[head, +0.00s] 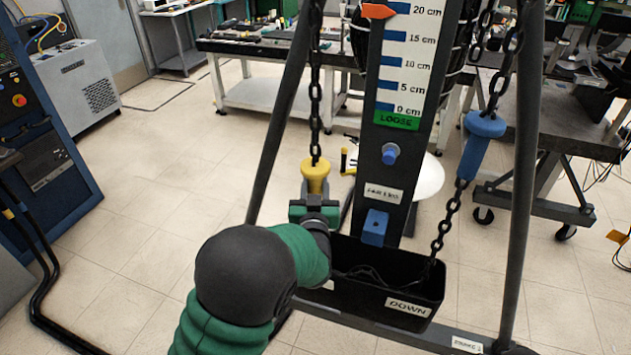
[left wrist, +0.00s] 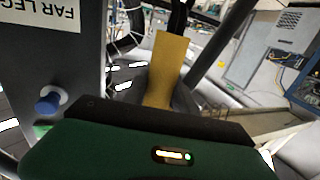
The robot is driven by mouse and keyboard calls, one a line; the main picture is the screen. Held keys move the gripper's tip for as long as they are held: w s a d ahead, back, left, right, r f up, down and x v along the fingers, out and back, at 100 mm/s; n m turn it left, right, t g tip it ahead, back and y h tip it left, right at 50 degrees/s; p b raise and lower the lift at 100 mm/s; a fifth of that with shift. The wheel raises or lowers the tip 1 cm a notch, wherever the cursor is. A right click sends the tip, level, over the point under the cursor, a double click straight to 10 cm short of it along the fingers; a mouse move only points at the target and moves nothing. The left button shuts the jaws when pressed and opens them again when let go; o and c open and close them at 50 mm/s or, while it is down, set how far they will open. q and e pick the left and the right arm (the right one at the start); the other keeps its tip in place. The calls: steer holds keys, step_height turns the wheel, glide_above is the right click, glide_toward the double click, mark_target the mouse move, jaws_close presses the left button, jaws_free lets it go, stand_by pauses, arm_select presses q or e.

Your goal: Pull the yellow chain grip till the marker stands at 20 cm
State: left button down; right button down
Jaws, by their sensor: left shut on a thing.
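The yellow chain grip (head: 315,176) hangs on a dark chain (head: 315,95) left of the scale board. My left gripper (head: 315,205) is shut on its lower part, and the yellow grip also shows above the gripper body in the left wrist view (left wrist: 166,70). The orange marker (head: 378,11) stands at about the 20 cm line of the white scale (head: 408,60), near the picture's top edge. Any slight offset from the line is hard to tell. My right gripper is not in view.
A blue chain grip (head: 480,145) hangs on the right chain. A black bin (head: 375,300) labelled DOWN sits below the board, between dark frame legs (head: 520,200). A blue knob (head: 390,153) sticks out of the board. Open tiled floor lies to the left.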

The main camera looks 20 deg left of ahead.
arm_select(q)
steer(key=shift+f, duration=0.9)
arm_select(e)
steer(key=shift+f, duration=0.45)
arm_select(q)
steer(key=shift+r, duration=0.1)
steer(key=c, duration=1.3)
jaws_free()
steer(key=o, duration=0.3)
steer(key=shift+d+r, duration=0.1)
steer(key=shift+r, duration=0.1)
steer(key=b+v, duration=1)
steer(key=v, duration=0.6)
steer(key=shift+s, duration=0.4)
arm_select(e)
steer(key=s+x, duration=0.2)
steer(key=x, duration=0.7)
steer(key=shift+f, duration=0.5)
